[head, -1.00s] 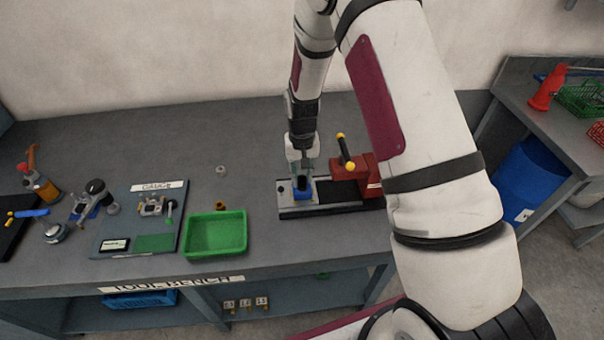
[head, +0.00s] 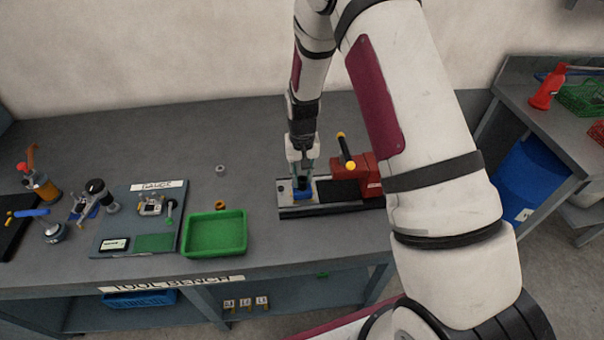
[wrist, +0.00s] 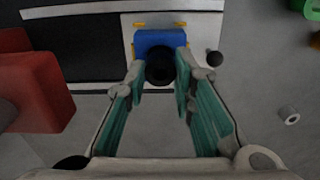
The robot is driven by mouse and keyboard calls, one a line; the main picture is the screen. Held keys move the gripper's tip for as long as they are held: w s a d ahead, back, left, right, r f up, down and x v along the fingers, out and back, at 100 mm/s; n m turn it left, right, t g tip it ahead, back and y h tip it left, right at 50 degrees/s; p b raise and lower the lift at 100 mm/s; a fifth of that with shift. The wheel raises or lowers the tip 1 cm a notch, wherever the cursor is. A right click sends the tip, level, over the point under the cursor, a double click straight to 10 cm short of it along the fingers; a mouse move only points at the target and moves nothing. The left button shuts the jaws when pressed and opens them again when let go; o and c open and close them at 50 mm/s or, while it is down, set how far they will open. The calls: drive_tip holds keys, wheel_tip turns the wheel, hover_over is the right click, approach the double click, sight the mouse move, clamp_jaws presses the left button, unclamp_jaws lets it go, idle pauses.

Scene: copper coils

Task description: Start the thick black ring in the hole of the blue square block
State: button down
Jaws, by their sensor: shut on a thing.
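The blue square block (wrist: 160,38) sits on a light plate of the black fixture, with small yellow pieces at its sides. In the head view the block (head: 302,195) shows below my gripper (head: 301,172). My gripper (wrist: 161,84) is shut on the thick black ring (wrist: 160,70), whose dark round shape shows between the teal fingertips. The ring is at the block's near side in the wrist view, overlapping its lower edge. The block's hole is hidden behind the ring, and I cannot tell whether the ring touches or enters it.
A red vise-like body (head: 354,175) with a yellow-tipped handle stands right of the block. A green tray (head: 215,252) and a gauge board (head: 120,240) lie to the left. A small grey ring (head: 220,169) and an orange ring (head: 220,205) lie on the bench. A black knob (wrist: 215,58) is beside the block.

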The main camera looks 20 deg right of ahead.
drive_tip(key=shift+f, duration=0.9)
idle(0.9)
drive_tip(key=c, duration=1.3)
unclamp_jaws()
drive_tip(key=shift+o, duration=0.6)
drive_tip(key=o, duration=0.4)
drive_tip(key=shift+r, duration=0.1)
drive_tip(key=shift+r+p, duration=0.45)
drive_tip(key=shift+r, duration=3)
